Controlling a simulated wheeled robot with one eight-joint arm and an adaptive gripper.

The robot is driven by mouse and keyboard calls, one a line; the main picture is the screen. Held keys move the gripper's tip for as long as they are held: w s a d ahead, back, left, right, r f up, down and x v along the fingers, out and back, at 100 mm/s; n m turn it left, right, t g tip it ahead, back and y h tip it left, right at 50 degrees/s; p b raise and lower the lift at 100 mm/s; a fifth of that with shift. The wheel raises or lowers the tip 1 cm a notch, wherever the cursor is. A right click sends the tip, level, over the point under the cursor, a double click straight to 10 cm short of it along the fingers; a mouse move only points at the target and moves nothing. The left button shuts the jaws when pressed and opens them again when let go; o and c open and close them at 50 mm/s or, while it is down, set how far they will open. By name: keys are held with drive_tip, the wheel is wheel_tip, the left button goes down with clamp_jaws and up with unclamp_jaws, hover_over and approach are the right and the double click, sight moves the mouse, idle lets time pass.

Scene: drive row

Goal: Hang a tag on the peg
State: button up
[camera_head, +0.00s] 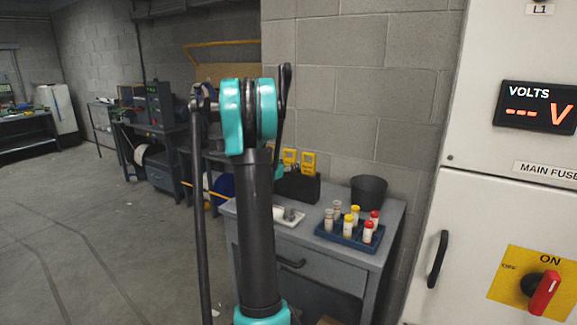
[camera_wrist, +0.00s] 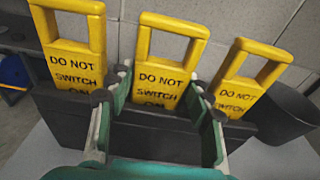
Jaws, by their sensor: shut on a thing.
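Three yellow tags reading "DO NOT SWITCH ON" stand in a row in a dark holder (camera_head: 297,188). In the wrist view they are the left tag (camera_wrist: 75,62), the middle tag (camera_wrist: 160,80) and the right tag (camera_wrist: 238,92), each with an open loop at its top. My gripper (camera_wrist: 160,97) is shut on the middle tag, with a finger at each side edge. The tag is upright and in line with its neighbours; I cannot tell whether its foot touches the holder. In the head view my arm hides most of the gripper. I see no peg.
The holder stands on a grey cabinet (camera_head: 340,262) by a block wall, beside a black bin (camera_head: 368,192) and a blue tray (camera_head: 346,238) of capped vials. A white panel (camera_head: 480,215) with a red switch (camera_head: 543,293) at ON rises at right. Floor at left is clear.

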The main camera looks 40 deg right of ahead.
drive_tip(key=shift+r, duration=2.3)
drive_tip(key=v, duration=0.8)
drive_tip(key=shift+r, duration=0.3)
drive_tip(key=shift+a, duration=0.1)
